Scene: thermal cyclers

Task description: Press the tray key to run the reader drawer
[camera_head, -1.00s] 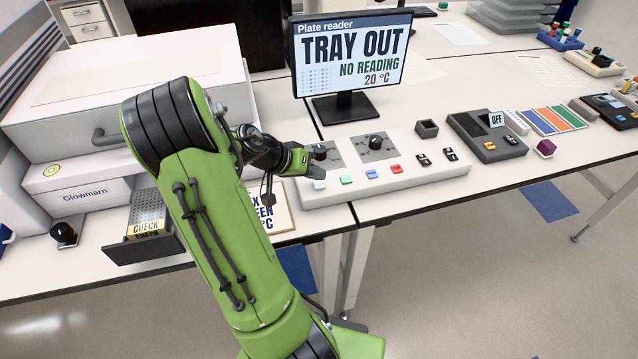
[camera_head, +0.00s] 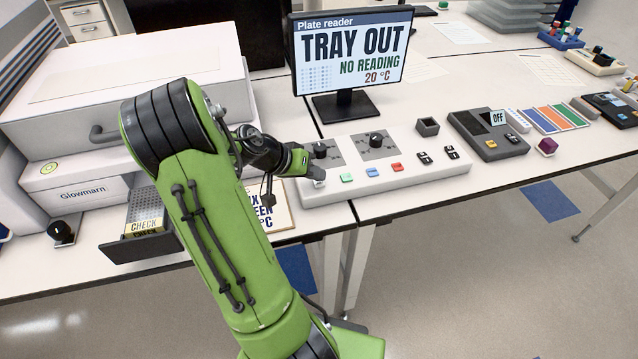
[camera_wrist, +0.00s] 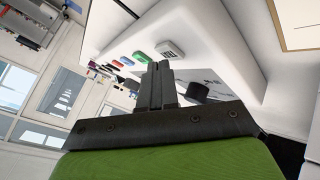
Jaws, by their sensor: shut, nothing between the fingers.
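The control panel (camera_head: 430,181) is a long pale box with a row of coloured keys. A white key (camera_head: 318,184) is at its left end; in the wrist view it is a pale key with a dark mark (camera_wrist: 170,50), too small to read. My gripper (camera_head: 311,172) is shut and empty, its fingertips (camera_wrist: 160,66) close by this key. I cannot tell whether they touch it. The reader (camera_head: 120,80) is a white box at left. Its drawer (camera_head: 148,249) stands out, holding a plate and a yellow CHECK label. The monitor (camera_head: 350,50) reads TRAY OUT, NO READING, 20 °C.
Green (camera_head: 346,177), blue (camera_head: 372,172) and red (camera_head: 397,167) keys sit right of the white key, with black knobs (camera_head: 376,138) behind. A card (camera_head: 283,215) lies left of the panel. A grey device marked OFF (camera_head: 480,140) stands further right.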

